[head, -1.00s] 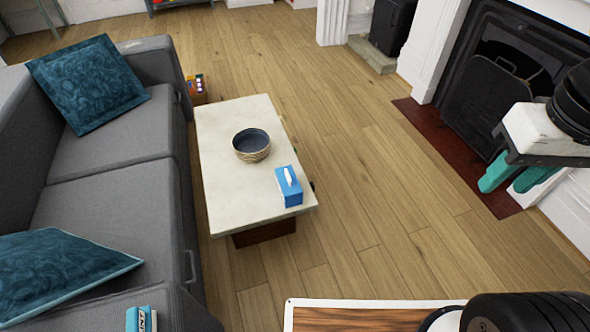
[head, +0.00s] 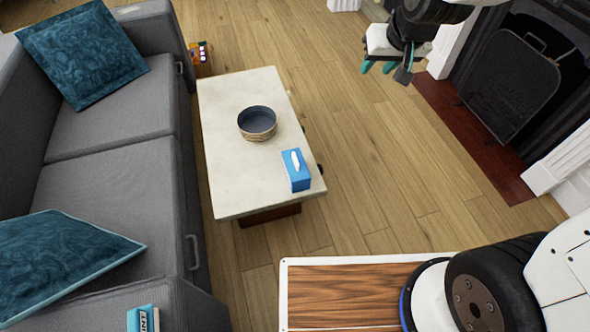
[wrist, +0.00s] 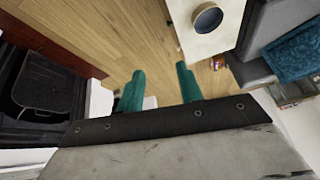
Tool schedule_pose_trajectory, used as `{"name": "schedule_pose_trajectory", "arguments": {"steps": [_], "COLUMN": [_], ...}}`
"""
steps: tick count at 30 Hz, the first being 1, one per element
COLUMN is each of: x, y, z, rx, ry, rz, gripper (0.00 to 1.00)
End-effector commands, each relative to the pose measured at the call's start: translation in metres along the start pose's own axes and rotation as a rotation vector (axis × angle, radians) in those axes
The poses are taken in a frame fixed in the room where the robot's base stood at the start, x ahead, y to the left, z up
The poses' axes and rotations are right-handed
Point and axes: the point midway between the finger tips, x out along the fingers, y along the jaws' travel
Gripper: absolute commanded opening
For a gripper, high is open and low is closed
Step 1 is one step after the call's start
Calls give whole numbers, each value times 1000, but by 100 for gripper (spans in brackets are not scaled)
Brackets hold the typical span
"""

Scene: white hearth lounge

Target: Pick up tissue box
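The blue tissue box (head: 296,171) with a white tissue on top stands near the front right corner of the low coffee table (head: 232,180). My gripper (head: 385,70) is in the upper right of the head view, up in the air and well apart from the box. In the wrist view the two teal fingers of my gripper (wrist: 160,88) are spread apart with nothing between them. The tissue box does not show in the wrist view; the table top (wrist: 222,35) does.
A dark bowl (head: 257,123) stands on the table behind the box, and it also shows in the wrist view (wrist: 207,17). A grey sofa (head: 105,190) lines the table's left side. A fireplace (head: 515,80) is at the right. Wooden floor (head: 400,180) lies clear between.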

Motion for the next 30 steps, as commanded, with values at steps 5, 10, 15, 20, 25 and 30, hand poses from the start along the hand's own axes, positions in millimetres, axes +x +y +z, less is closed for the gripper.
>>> {"name": "schedule_pose_trajectory", "arguments": {"steps": [5, 10, 15, 20, 25, 30], "x": [94, 180, 261, 329, 387, 422], "y": [-32, -61, -87, -106, -119, -122], "z": [-29, -38, -23, 10, 64, 120], "rx": [-18, -33, -52, -76, -111, -147], "ry": [111, 230, 350, 466, 590, 697], "rz": [-24, -42, -54, -62, -73, -86], "gripper": [36, 36, 36, 36, 36, 36]}}
